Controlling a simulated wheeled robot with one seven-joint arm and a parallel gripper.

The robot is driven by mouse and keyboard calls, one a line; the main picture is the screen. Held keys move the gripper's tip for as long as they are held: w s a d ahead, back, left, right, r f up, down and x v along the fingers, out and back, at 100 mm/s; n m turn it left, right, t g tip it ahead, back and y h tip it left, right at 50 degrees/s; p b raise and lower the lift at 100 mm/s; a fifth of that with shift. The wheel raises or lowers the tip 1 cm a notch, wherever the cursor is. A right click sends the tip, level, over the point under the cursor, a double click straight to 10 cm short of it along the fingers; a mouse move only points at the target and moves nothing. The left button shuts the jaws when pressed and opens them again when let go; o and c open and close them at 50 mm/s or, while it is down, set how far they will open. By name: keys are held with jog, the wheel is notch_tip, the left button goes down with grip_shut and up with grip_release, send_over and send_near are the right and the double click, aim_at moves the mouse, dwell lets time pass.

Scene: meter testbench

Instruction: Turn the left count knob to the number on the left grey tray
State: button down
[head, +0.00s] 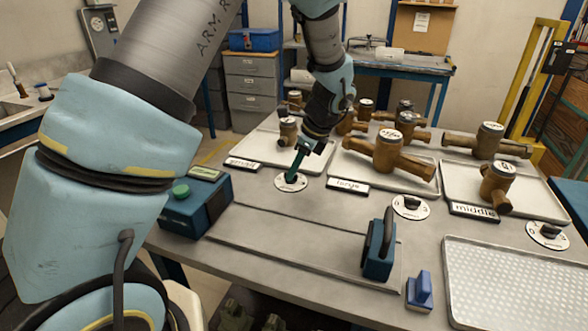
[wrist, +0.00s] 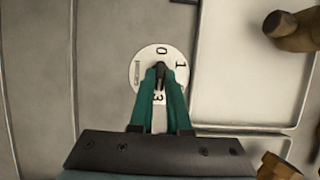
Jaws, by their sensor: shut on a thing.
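The left count knob (wrist: 160,72) is a dark knob on a round white dial (wrist: 147,58). In the head view the same dial (head: 280,184) lies on the bench in front of the left grey tray (head: 247,153). My gripper (head: 292,177) points down over it; its green fingers are closed on the knob in the wrist view (wrist: 161,78). The dial shows 0 at the top, 1 at the right and 3 at the bottom; its left mark is unclear. The knob's narrow end seems to face 0. The left tray holds brass meters (head: 287,131), partly hidden by my arm.
The middle tray (head: 345,178) and right tray (head: 535,205) hold more brass meters. Two other knob dials (head: 400,210) (head: 538,241) sit to the right. A blue device with a green button (head: 195,205) stands left, a blue block (head: 378,262) in front.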

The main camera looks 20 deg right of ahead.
jog(key=shift+n, duration=0.3)
jog(key=n, duration=0.1)
jog(key=n+g+p, duration=0.1)
jog(key=n, duration=0.1)
jog(key=n+g+p, duration=0.1)
jog(key=n, duration=0.1)
jog(key=shift+w+d+y, duration=0.1)
jog(key=shift+w+y, duration=0.15)
jog(key=shift+y, duration=0.15)
jog(key=n+g, duration=0.1)
jog(key=n, duration=0.2)
jog(key=n+g, duration=0.1)
jog(key=n, duration=0.1)
jog(key=shift+w+n, duration=0.2)
jog(key=shift+n, duration=0.2)
jog(key=n+g, duration=0.1)
jog(key=n, duration=0.2)
jog(key=n+g+h, duration=0.1)
jog(key=n, duration=0.2)
jog(key=shift+w, duration=0.2)
jog(key=n, duration=0.2)
jog(key=n+g+h, duration=0.1)
jog(key=n, duration=0.1)
jog(key=n+h, duration=0.1)
jog(key=n, duration=0.1)
jog(key=shift+a, duration=0.3)
jog(key=shift+n+h, duration=0.3)
jog(key=c, duration=0.9)
grip_release()
jog(key=shift+g, duration=0.3)
